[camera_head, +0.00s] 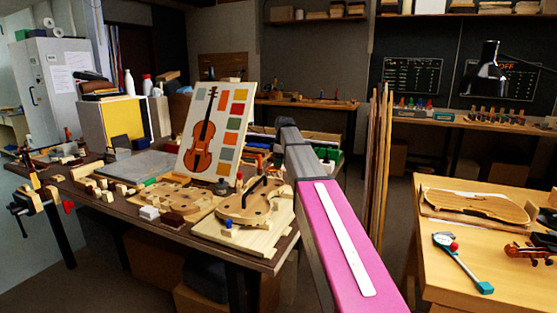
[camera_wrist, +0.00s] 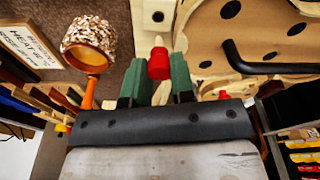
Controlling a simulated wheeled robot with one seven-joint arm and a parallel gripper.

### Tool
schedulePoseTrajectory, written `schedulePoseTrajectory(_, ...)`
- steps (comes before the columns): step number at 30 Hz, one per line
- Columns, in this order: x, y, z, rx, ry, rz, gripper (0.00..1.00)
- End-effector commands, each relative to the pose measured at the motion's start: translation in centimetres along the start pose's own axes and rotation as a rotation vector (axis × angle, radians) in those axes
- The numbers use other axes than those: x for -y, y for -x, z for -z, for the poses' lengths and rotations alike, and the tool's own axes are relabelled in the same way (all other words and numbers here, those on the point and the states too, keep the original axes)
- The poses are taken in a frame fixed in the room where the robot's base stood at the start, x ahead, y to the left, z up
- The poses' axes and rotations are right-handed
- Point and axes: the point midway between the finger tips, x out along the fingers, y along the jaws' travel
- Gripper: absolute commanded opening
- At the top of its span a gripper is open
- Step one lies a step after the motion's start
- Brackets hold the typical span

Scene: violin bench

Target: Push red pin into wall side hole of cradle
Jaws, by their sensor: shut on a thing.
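The red pin (camera_wrist: 159,64) shows in the wrist view between the green fingers of my gripper (camera_wrist: 154,84), which is shut on it. The cradle (camera_wrist: 149,22) is a pale wooden board with dark round holes, just beyond the pin. A violin body (camera_wrist: 205,30) lies on it at the right. I cannot tell whether the pin touches the cradle or which hole is the wall side one. In the head view the cradle (camera_head: 268,250) sits at the bench's front right corner; my arm hides the gripper there.
A black curved bar (camera_wrist: 275,67) rises over the violin body, close to my fingers. A flaky-looking cup (camera_wrist: 90,42) with an orange handle is at left. On the bench, a violin picture board (camera_head: 214,130) stands behind the cradle. A second table (camera_head: 440,275) is at right.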

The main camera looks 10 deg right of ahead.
Motion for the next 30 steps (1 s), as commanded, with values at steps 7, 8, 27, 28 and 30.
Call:
schedulePoseTrajectory(7,0.0,-2.0,-0.3,0.001,0.0,0.001,0.0)
schedulePoseTrajectory(8,0.0,-2.2,-0.3,0.0,0.0,0.001,0.0)
schedulePoseTrajectory(27,0.0,-2.6,-0.4,0.0,0.0,0.0,0.0)
schedulePoseTrajectory(28,0.0,-2.6,-0.4,0.0,0.0,0.0,0.0)
schedulePoseTrajectory(30,0.0,-2.6,-0.4,0.0,0.0,0.0,0.0)
